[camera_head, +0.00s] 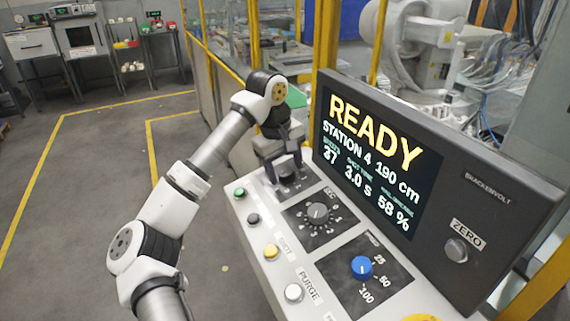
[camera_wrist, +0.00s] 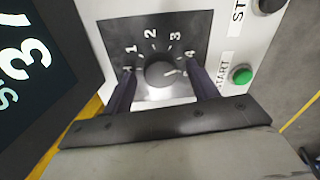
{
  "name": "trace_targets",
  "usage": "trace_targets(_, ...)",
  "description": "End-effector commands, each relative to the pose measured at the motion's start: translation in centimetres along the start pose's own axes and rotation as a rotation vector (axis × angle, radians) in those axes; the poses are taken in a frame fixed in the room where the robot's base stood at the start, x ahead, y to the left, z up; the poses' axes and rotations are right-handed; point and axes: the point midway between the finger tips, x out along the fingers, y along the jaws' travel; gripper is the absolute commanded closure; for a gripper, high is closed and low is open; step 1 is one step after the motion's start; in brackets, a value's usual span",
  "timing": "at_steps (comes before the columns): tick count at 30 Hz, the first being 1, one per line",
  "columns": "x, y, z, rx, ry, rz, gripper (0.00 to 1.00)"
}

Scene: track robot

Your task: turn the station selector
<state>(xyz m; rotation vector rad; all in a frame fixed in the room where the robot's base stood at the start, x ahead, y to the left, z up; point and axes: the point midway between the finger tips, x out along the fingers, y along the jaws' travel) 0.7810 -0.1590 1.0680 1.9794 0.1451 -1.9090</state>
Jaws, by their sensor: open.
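The station selector (camera_wrist: 160,72) is a round dark knob with a light pointer line on a dark plate numbered 1 to 4. In the wrist view its pointer line lies toward the right, on the 4 side. My gripper (camera_wrist: 161,76) is open, with one finger on each side of the knob and gaps visible. I cannot tell how deep the fingertips reach. In the head view my gripper (camera_head: 284,166) is over the top end of the console and mostly hides the selector. The screen (camera_head: 375,160) reads READY and STATION 4.
A grey numbered dial (camera_head: 318,213) and a blue knob (camera_head: 361,267) sit nearer on the console. Green (camera_head: 239,192), black, yellow (camera_head: 271,252) and white (camera_head: 293,292) buttons line its left edge. The screen housing rises close on the right. Open floor lies left.

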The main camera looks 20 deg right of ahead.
Motion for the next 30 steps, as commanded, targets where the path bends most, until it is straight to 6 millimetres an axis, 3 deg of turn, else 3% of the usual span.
trace_targets(9, 0.34, 0.01, 0.04, 0.001, -0.001, 0.0, 0.41)
trace_targets(20, 0.3, 0.01, 0.03, 0.001, -0.001, 0.0, 0.86)
trace_targets(30, 0.37, -0.04, -0.02, -0.053, -0.002, -0.004, 0.86)
